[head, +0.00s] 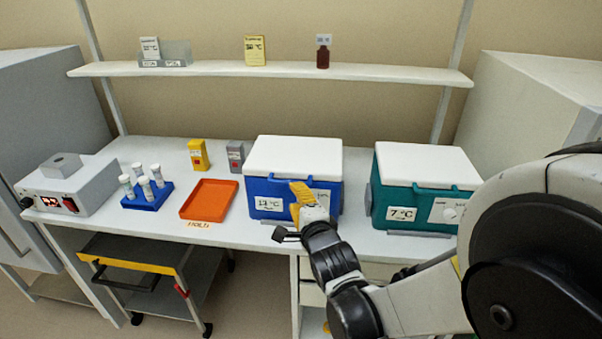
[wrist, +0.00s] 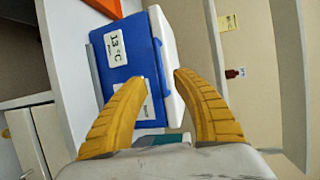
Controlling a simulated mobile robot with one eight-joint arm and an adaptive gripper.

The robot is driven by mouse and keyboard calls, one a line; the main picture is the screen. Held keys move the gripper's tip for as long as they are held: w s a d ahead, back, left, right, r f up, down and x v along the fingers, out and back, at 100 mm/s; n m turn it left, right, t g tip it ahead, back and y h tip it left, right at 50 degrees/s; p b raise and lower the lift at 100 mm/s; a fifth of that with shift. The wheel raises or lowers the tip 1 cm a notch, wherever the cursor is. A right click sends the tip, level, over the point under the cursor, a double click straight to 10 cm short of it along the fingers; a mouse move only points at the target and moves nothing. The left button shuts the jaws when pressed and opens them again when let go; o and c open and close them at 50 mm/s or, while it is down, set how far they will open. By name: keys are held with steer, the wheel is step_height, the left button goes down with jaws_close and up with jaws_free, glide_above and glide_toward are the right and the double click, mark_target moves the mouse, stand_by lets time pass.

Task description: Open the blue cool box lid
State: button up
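The blue cool box (head: 263,188) stands on the bench with its white lid (head: 293,155) down on it. A label reading 13 °C is on its front, and a second label is partly hidden by my gripper. My gripper (head: 298,193) is in front of the box, right of the 13 °C label, just below the lid edge. In the wrist view, the yellow fingers of my gripper (wrist: 161,76) are apart with nothing between them. The blue body (wrist: 128,62) and white lid (wrist: 165,45) lie beyond the fingertips; I cannot tell whether they touch.
A teal cool box (head: 398,190) marked 7 °C stands to the right, its white lid down. Left are an orange tray (head: 209,199), a blue tube rack (head: 147,198) and a grey instrument (head: 70,188). A shelf (head: 270,70) runs above the bench. A cart (head: 150,265) stands below.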

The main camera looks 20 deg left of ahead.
mark_target(289, 183)
steer(key=b+x, duration=0.1)
steer(key=x, duration=0.8)
steer(key=shift+w+b, duration=0.2)
steer(key=shift+b, duration=0.2)
jaws_close()
